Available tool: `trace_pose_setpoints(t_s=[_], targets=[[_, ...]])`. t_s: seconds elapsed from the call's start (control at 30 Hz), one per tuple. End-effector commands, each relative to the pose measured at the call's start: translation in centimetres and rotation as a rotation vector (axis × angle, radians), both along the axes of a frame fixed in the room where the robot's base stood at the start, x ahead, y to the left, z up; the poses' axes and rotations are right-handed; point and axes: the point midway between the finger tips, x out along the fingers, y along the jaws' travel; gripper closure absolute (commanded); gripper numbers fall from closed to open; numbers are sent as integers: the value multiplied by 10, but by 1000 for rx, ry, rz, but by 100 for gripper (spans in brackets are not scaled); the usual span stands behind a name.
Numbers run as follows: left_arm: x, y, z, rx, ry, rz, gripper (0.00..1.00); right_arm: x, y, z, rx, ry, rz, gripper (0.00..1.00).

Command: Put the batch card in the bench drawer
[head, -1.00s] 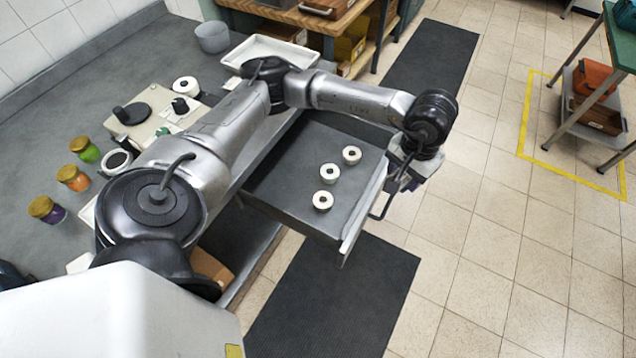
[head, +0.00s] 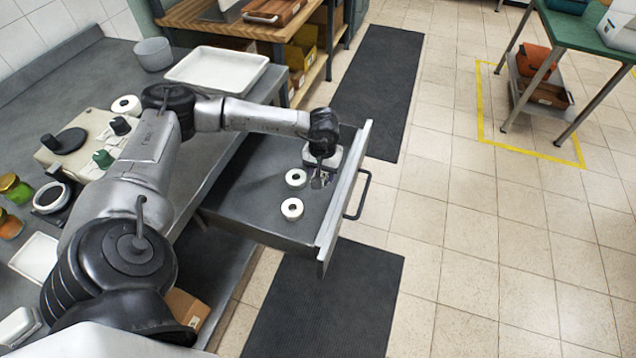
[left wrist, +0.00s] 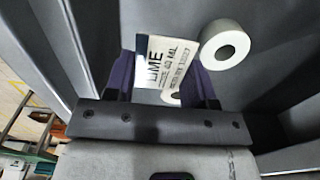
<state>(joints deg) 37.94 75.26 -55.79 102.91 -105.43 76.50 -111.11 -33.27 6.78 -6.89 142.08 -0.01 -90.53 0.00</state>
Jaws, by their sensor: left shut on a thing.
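The batch card (left wrist: 168,62), a white label-like card with a dark blue edge and printed text including "40 ML", shows between the fingers in the left wrist view. My left gripper (left wrist: 163,88) is shut on it. In the head view the left gripper (head: 318,181) points down over the right part of the open bench drawer (head: 250,207), near its front panel. I cannot tell whether the card touches the drawer floor. My right gripper is not in view.
The drawer front (head: 343,200) with its dark handle (head: 361,196) stands out over the floor. On the bench are a white tray (head: 216,69), a grey bowl (head: 153,54), a device (head: 80,136) and jars (head: 15,188). The drawer's left part is clear.

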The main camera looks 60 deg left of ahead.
Motion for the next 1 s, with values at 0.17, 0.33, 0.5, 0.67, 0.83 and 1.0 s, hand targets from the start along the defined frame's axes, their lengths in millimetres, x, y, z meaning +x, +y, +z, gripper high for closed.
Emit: trace_pose_setpoints(t_s=[0.17,0.33,0.5,0.67,0.83,1.0], targets=[[0,-1,-13,0,0,-1,73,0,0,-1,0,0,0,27],[0,-1,-35,-1,1,-1,73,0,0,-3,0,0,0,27],[0,0,-54,-1,1,-1,73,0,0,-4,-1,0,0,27],[0,0,-55,0,0,-1,73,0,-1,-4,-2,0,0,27],[0,0,-57,0,0,-1,73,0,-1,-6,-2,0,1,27],[0,0,-58,0,0,-1,41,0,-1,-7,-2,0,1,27]])
